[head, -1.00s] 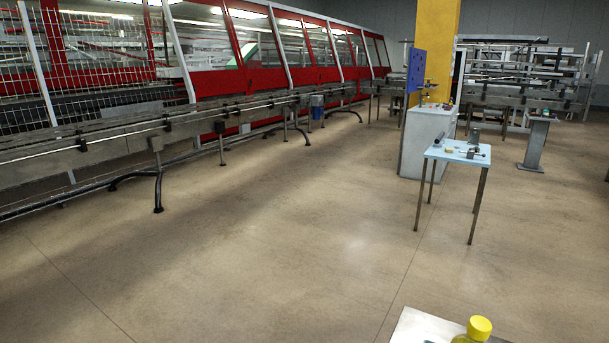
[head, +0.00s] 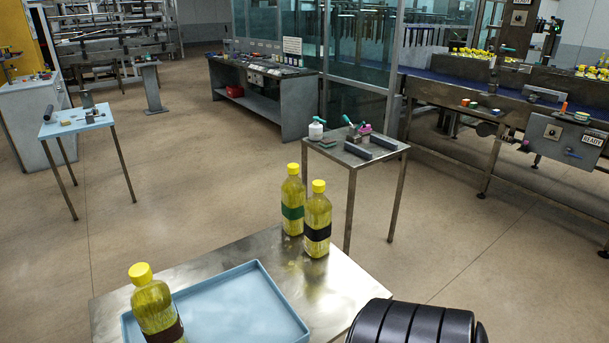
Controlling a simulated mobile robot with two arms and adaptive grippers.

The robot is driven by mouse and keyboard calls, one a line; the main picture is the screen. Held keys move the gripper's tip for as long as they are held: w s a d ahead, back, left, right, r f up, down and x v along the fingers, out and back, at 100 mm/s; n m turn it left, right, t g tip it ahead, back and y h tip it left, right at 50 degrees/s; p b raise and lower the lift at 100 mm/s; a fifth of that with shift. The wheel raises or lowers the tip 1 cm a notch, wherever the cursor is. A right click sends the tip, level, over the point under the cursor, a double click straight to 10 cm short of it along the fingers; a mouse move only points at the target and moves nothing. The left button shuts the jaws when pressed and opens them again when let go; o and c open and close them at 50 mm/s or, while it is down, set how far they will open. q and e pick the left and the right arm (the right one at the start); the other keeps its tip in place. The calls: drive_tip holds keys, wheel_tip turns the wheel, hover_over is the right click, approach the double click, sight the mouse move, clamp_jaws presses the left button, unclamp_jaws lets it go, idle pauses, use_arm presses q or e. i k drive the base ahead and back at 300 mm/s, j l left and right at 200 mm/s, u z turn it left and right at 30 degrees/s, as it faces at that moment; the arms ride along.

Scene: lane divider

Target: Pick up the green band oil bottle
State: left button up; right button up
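The green band oil bottle (head: 292,203) stands upright at the far edge of the steel table (head: 237,246) in the head view. It has a yellow cap and a green band. A black band oil bottle (head: 317,222) stands upright close beside it, to the right and slightly nearer. A third yellow-capped bottle (head: 155,305) with a dark brownish band stands at the lower left, at the blue tray's left side; its bottom is cut off by the frame.
A light blue tray (head: 262,272) lies on the steel table. A small metal table (head: 393,147) with spray bottles and dark bars stands beyond. A blue-topped table (head: 98,126) stands at left, with open floor between.

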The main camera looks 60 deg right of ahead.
sight(293, 189)
drive_tip(key=l+z, duration=0.2)
drive_tip(key=z, duration=1.7)
